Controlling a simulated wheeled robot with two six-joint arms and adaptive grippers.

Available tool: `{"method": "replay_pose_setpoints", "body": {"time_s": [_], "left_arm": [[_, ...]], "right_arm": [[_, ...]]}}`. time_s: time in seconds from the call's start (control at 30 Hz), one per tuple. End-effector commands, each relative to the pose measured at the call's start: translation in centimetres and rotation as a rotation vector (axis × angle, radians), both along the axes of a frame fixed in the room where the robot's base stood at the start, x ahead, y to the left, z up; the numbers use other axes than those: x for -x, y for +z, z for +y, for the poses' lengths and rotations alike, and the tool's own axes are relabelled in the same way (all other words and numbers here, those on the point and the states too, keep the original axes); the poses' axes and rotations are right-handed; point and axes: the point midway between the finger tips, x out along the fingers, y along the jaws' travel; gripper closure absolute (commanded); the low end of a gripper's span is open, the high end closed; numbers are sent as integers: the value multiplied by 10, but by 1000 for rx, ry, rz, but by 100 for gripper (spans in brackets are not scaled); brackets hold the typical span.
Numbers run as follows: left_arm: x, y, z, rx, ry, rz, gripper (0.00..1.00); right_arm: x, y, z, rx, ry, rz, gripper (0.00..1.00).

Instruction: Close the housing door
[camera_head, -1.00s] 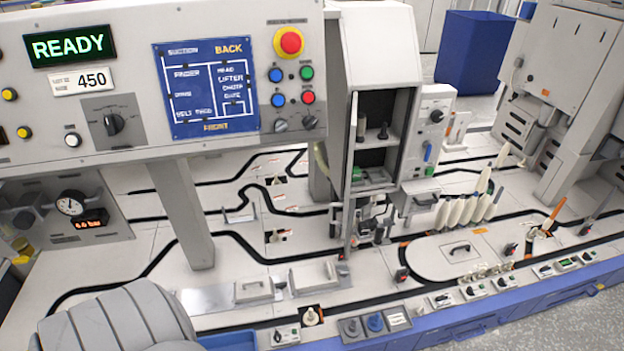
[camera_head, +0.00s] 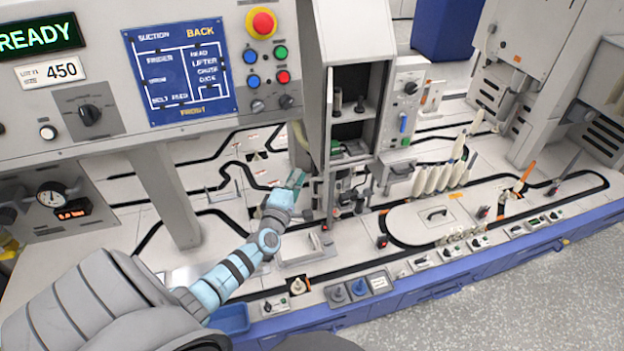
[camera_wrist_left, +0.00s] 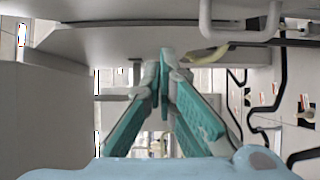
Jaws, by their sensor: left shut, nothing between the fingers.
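The grey housing (camera_head: 352,35) stands right of the control panel in the head view. Its front is open, showing a dark inside with a shelf and dark upright pieces. A tall pale panel (camera_head: 316,100) runs along the opening's left side; I cannot tell clearly whether this is the door. My left gripper (camera_head: 297,180) is just left of the housing's lower part, its teal fingers shut and empty. In the left wrist view the fingers (camera_wrist_left: 165,60) meet close to grey panels, and a white bar handle (camera_wrist_left: 240,32) shows above right. Contact is unclear. My right gripper is out of view.
The control panel (camera_head: 120,95) with a red stop button (camera_head: 262,22) overhangs at the left, on a grey post (camera_head: 165,195). Several white bobbins (camera_head: 435,180) stand right of the housing. A blue tray (camera_head: 230,318) sits at the front edge.

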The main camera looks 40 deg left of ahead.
Motion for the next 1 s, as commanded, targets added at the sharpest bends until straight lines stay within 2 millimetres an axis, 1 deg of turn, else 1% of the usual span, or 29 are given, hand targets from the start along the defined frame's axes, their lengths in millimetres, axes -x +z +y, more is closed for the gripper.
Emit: {"method": "replay_pose_setpoints", "body": {"time_s": [0.03,0.07,0.1,0.2,0.3,0.43,0.77,1.0], "left_arm": [[-10,-3,4,-1,2,-3,100],[-14,-3,2,2,1,-1,100],[-18,-1,-6,4,0,-1,100],[-26,0,-18,1,0,0,100],[-31,-1,-26,0,0,1,100],[-33,-1,-29,-2,0,2,100],[-33,-1,-30,-1,3,1,100],[-38,0,-36,1,49,-3,100]], "right_arm": [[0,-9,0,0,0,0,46],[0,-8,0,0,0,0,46],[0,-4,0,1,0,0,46],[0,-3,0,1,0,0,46],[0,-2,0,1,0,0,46],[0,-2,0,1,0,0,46],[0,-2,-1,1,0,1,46],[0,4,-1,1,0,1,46]]}}
